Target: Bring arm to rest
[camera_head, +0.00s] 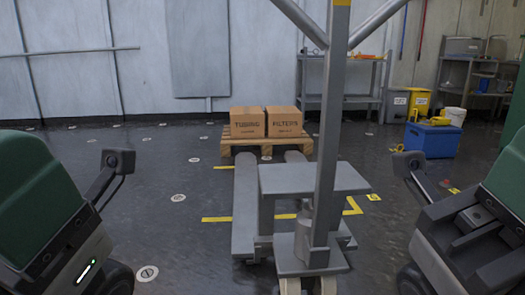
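Neither of my grippers shows in the head view. Green and dark parts of my own body fill the lower left and lower right edges, each with a short dark stalk. A grey pallet jack (312,180) stands close in front of me, with its upright post rising out of the top of the picture. Its forks (245,195) point away from me towards a wooden pallet (265,144). Two cardboard boxes stand side by side on the pallet, one marked TUBING (247,122) and one marked FILTERS (284,121).
Yellow floor marks (217,219) lie around the jack. Behind on the right are a grey shelf (340,102), a yellow bin (418,101), a blue box (432,140) and a white bucket (454,115). Dark floor is open on the left, up to the pale wall.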

